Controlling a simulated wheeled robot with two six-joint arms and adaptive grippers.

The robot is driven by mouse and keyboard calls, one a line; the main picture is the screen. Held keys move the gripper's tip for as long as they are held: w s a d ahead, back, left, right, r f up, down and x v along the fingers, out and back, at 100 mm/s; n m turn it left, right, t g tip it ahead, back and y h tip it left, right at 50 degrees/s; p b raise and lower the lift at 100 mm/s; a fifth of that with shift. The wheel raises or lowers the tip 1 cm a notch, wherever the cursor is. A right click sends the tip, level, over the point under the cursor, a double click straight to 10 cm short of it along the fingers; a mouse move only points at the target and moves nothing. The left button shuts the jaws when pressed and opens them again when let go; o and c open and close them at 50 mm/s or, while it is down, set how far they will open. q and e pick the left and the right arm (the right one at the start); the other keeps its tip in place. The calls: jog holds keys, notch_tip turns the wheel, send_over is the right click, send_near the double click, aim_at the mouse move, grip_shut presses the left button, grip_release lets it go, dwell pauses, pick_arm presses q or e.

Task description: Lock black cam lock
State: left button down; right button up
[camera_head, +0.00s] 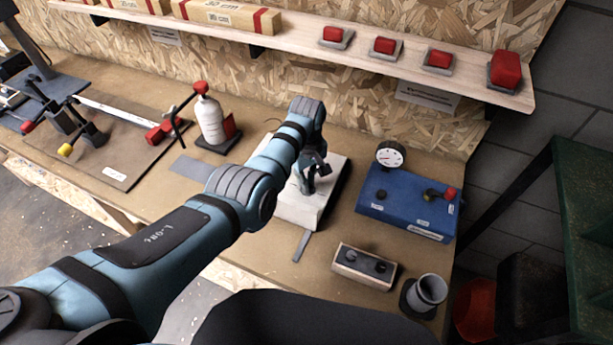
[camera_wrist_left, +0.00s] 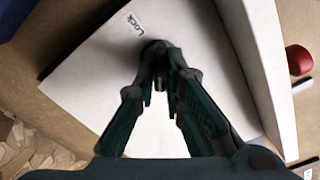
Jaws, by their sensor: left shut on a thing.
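A white box (camera_head: 303,210) stands on the workbench on a dark base. In the left wrist view its top (camera_wrist_left: 95,82) carries a label that reads "Lock" (camera_wrist_left: 135,22). The black cam lock (camera_wrist_left: 155,48) sits on that top beside the label. My left gripper (camera_head: 308,186) reaches down over the box. In the left wrist view its fingers (camera_wrist_left: 160,84) are shut on the cam lock and partly hide it. The lock's exact turn angle is hard to tell. In the head view the gripper hides the lock. My right gripper is not in view.
A blue box with a gauge (camera_head: 405,205) stands to the right. In front of it are a wooden block with dark knobs (camera_head: 363,267) and a grey cup (camera_head: 427,292). A white bottle (camera_head: 211,120) stands left. A shelf with red buttons (camera_head: 383,47) hangs behind.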

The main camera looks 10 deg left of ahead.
pick_arm(q)
jog(key=m, duration=0.6)
jog(key=shift+d+f, duration=0.1)
jog(key=shift+f, duration=0.05)
jog(key=m, duration=0.4)
jog(key=shift+d, duration=0.1)
jog(key=m, duration=0.3)
jog(key=shift+s+d+m, duration=0.1)
jog(key=shift+m, duration=0.3)
jog(key=m, duration=0.6)
jog(key=shift+s+d, duration=0.1)
jog(key=m, duration=0.6)
jog(key=shift+s+d+f+m, duration=0.1)
jog(key=shift+s+m, duration=0.1)
jog(key=shift+m, duration=0.2)
jog(key=c, duration=1.7)
grip_release()
jog(key=shift+w, duration=0.15)
